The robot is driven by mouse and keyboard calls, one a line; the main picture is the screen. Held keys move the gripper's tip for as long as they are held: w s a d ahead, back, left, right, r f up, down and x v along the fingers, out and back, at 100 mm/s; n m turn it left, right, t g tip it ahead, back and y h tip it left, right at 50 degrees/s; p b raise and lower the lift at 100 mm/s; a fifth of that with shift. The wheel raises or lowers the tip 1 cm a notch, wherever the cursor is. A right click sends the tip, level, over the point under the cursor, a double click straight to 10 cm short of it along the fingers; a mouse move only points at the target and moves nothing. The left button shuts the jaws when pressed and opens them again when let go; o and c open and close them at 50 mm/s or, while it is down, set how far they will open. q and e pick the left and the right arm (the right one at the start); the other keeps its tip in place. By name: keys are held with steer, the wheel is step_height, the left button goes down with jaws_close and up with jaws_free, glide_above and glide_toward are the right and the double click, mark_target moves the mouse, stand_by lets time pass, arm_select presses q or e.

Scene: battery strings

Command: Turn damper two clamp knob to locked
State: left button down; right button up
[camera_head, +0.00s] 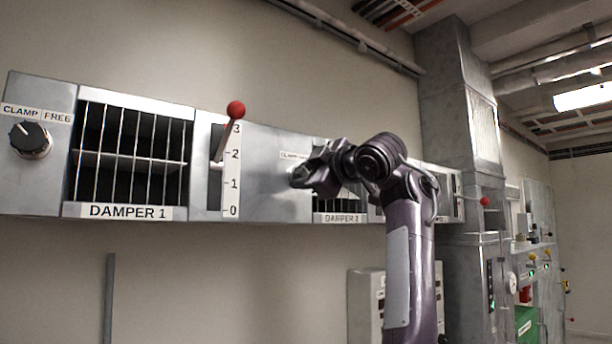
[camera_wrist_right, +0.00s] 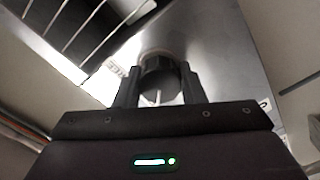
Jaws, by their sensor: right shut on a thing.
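The damper two clamp knob (camera_wrist_right: 160,82) is a dark round knob on the metal panel, seen in the right wrist view between the two fingers of my right gripper (camera_wrist_right: 160,95). The gripper is shut on it. A pale pointer line shows on the knob. In the head view my right gripper (camera_head: 300,176) reaches the panel just left of the damper 2 grille (camera_head: 338,205) and hides the knob. A partly covered clamp label (camera_head: 294,156) shows above it. My left gripper is not in view.
Left of it are the damper 1 grille (camera_head: 128,155), its clamp knob (camera_head: 31,140) beside a FREE label, and a red-ball lever (camera_head: 235,110) on a 0 to 3 scale. Another red-ball lever (camera_head: 484,201) sticks out at right. A grey box (camera_head: 366,300) stands below.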

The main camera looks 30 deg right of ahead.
stand_by(0.4)
steer(key=o, duration=1)
steer(key=shift+c, duration=0.2)
steer(key=shift+s+b, duration=0.25)
steer(key=shift+b, duration=0.05)
steer(key=s+b, duration=0.4)
steer(key=s, duration=0.3)
steer(key=shift+s+d+b, duration=0.2)
steer(key=shift+d+b, duration=0.05)
steer(key=shift+b, duration=0.15)
steer(key=shift+w, duration=0.1)
